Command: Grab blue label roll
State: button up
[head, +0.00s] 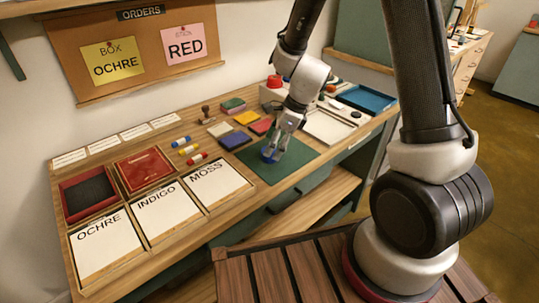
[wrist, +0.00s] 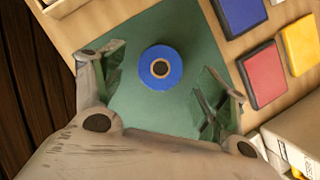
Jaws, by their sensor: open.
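The blue label roll (wrist: 161,67) lies flat on the green mat (wrist: 150,117), its round face and dark core hole toward the wrist camera. In the head view the blue roll (head: 269,155) shows partly behind my gripper's fingers. My gripper (head: 280,146) is low over the mat, pointing down. In the wrist view my gripper (wrist: 163,92) is open, one finger to the left of the roll and one to the right, with clear gaps on both sides. Nothing is held. From these views I cannot tell how high the fingertips are above the mat.
Blue, red and yellow pads (wrist: 264,74) lie right of the mat in the wrist view. In the head view, paint sticks (head: 189,149) and trays marked OCHRE, INDIGO and MOSS (head: 168,214) are to the left. A white board (head: 328,127) lies to the right.

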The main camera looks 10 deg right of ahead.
jog(key=shift+x, duration=1.25)
jog(key=c, duration=1.1)
